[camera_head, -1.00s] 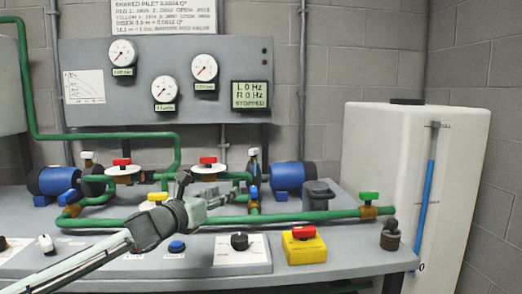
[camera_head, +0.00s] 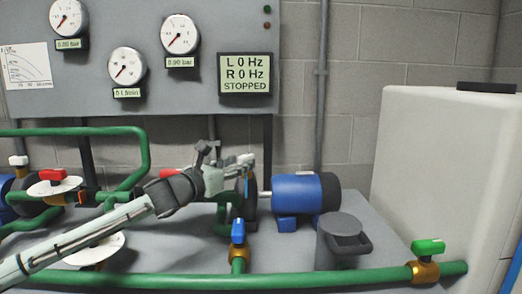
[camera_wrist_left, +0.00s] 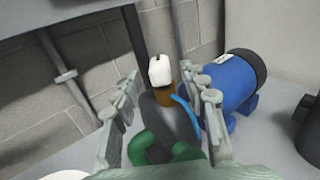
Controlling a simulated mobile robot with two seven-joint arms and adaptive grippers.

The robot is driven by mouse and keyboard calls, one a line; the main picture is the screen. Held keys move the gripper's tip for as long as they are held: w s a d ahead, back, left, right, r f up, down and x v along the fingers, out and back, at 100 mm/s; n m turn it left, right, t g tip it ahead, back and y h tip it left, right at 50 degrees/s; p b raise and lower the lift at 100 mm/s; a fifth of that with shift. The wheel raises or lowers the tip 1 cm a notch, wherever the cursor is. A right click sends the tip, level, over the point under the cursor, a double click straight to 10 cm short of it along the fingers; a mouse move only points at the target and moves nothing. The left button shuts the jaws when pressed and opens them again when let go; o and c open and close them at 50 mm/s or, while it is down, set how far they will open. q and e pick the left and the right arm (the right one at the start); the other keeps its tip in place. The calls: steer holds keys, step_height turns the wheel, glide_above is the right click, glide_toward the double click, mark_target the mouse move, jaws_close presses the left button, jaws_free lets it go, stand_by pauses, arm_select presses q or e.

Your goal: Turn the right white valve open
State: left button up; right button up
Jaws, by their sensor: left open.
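The right white valve (camera_wrist_left: 161,71) has a white handle on a brass body above the dark round front of the right pump. In the head view its white handle (camera_head: 246,159) shows just past my left gripper (camera_head: 228,162), partly covered by the fingers. In the left wrist view my left gripper (camera_wrist_left: 158,86) is open, with the white handle in the gap between its fingertips. I cannot tell whether a finger touches it. My right gripper is in neither view.
The blue right pump (camera_head: 306,193) stands close on the right. A blue-handled valve (camera_head: 238,231) and a green-handled valve (camera_head: 428,248) sit on the green front pipe (camera_head: 320,281). A red-handled valve (camera_head: 60,180) is at left. The display (camera_head: 247,73) reads STOPPED.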

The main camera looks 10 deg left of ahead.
mark_target(254, 155)
arm_select(q)
steer(key=shift+w+r, duration=0.1)
steer(key=shift+w, duration=0.2)
steer(key=shift+w+d, duration=0.2)
steer(key=shift+w, duration=0.1)
steer(key=x, duration=0.5)
steer(key=shift+p, duration=0.3)
steer(key=shift+w+d, duration=0.25)
steer(key=shift+w, duration=0.4)
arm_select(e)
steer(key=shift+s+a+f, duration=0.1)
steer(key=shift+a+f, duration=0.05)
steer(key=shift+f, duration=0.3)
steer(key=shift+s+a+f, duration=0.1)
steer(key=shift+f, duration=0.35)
arm_select(q)
steer(key=c, duration=0.9)
jaws_close()
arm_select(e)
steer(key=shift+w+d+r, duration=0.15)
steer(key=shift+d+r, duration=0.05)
